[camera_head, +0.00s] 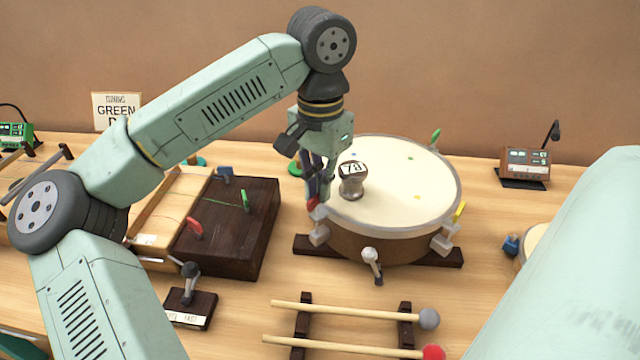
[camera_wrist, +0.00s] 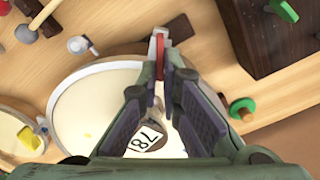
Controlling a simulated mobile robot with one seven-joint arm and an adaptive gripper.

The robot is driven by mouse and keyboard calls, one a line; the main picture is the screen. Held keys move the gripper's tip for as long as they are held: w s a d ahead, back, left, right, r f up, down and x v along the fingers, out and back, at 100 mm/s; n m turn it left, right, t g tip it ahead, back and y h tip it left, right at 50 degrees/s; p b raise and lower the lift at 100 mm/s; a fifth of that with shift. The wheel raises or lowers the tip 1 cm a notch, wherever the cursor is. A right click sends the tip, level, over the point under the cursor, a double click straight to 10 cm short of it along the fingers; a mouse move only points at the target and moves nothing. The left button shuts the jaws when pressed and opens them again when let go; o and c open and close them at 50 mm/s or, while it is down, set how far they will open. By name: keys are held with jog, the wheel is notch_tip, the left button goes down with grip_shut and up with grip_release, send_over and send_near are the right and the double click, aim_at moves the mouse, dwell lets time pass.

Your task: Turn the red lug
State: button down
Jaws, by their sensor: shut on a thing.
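The red lug (camera_head: 312,204) sits on the near-left rim of the drum (camera_head: 400,185). In the wrist view the red lug (camera_wrist: 158,45) shows as a narrow red piece between my fingertips. My gripper (camera_head: 317,195) points down at the drum's left edge and is shut on the red lug; in the wrist view the gripper (camera_wrist: 160,55) has its two dark fingers on either side of it. My fingers hide part of the lug.
A dark wooden box (camera_head: 255,235) with coloured pegs is to the left. Two mallets (camera_head: 350,310) lie on a rack in front.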

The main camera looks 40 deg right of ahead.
dwell(0.3)
jog(key=c, duration=1.8)
grip_release()
notch_tip(320, 180, up, 12)
jog(key=shift+r, duration=0.1)
